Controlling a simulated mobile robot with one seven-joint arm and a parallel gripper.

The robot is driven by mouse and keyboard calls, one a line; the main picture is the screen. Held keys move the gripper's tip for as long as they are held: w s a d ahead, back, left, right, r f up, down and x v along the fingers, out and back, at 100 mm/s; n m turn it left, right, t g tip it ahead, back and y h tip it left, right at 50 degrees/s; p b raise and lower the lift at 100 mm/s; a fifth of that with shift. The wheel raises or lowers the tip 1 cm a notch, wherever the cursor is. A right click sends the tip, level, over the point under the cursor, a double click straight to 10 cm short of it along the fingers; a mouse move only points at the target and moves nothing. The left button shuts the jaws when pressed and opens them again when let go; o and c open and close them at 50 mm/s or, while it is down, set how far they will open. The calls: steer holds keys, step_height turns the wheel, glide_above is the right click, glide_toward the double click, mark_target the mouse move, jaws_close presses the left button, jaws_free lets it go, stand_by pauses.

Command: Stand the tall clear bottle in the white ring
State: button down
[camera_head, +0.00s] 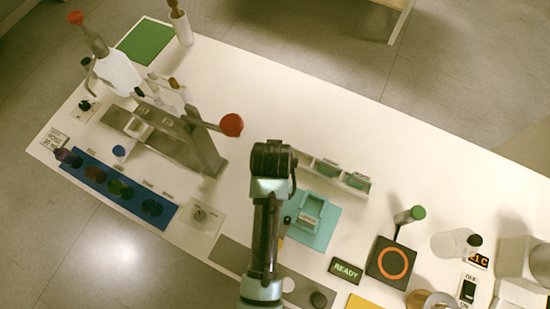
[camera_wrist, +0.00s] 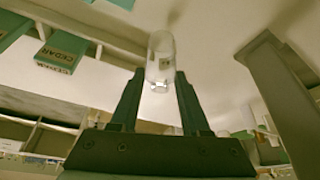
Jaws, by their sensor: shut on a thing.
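In the wrist view my gripper (camera_wrist: 160,82) is shut on a clear bottle (camera_wrist: 160,55) with a small pale label, held between the two dark fingers. In the head view my arm's end is over the middle of the white table, and it hides the fingers and the bottle. A small pale round mark (camera_head: 288,284) lies on the grey strip beside my arm, partly hidden. I cannot tell if it is the white ring.
A teal tray (camera_head: 325,232) and a white rack (camera_head: 350,181) of green-topped boxes stand right of my arm. A metal press with a red knob (camera_head: 231,125) stands left.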

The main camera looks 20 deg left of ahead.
steer(key=shift+f, duration=0.7)
steer(key=shift+f, duration=0.2)
steer(key=shift+c, duration=1.9)
jaws_free()
